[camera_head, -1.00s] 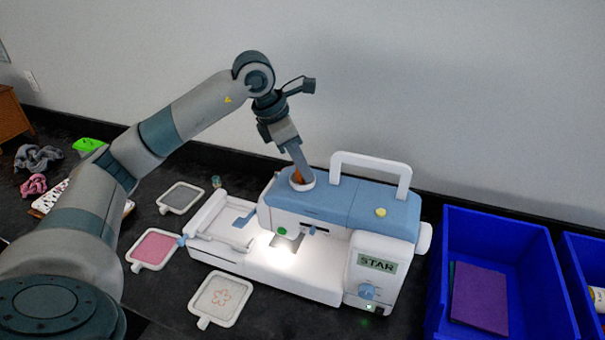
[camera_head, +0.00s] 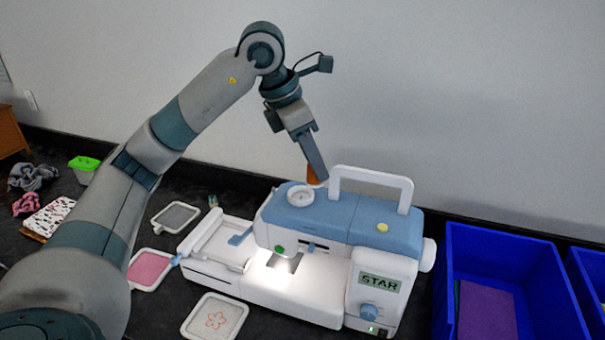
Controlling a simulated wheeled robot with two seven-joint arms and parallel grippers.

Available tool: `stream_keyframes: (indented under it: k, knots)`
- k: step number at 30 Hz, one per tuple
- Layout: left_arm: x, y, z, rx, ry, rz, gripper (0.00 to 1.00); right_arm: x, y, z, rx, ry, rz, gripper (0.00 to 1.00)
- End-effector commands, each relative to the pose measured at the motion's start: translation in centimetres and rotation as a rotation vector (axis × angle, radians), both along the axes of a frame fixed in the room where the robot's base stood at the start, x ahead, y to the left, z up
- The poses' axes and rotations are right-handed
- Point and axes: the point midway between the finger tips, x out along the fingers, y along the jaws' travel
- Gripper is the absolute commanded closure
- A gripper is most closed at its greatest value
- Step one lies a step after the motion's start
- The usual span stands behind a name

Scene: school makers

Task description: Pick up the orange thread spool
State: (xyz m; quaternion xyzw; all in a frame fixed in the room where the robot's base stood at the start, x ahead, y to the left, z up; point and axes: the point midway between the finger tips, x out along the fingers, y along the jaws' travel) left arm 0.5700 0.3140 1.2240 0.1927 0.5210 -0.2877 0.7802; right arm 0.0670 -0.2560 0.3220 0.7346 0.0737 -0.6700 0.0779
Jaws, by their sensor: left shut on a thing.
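The orange thread spool (camera_head: 312,174) is held at the tip of my left gripper (camera_head: 318,172), which is shut on it. Much of the spool is hidden behind the fingers. Gripper and spool are over the top of the white and blue sewing machine (camera_head: 345,217), just up and right of the round white spool holder (camera_head: 300,195), which is empty. The spool appears clear of the holder, left of the machine's white handle (camera_head: 372,177). My right gripper is out of view.
A blue bin (camera_head: 507,262) with purple sheets stands at right. A green-lidded box (camera_head: 84,164) and scrunched fabric (camera_head: 34,176) lie at far left. The wall is behind.

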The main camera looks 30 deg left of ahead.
Motion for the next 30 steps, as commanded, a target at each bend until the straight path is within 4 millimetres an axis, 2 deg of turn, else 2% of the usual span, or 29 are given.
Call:
stream_keyframes:
  k: [1,6,12,18,30]
  knots:
    - [-0.3,-1.1,0.4,-0.001,-0.006,-0.006,0.96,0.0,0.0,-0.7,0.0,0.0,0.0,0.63]
    - [-1.3,-3.6,2.1,0.0,-0.004,-0.005,0.96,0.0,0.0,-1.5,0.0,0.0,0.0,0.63]
    - [-2.1,-5.5,3.4,0.0,-0.001,-0.001,0.96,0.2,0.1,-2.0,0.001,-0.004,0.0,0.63]
    - [-2.4,-6.2,3.9,-0.001,0.001,0.0,0.96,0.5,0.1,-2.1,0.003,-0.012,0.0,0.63]
    - [-2.4,-6.2,4.0,-0.001,0.001,0.001,0.96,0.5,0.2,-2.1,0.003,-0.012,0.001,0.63]
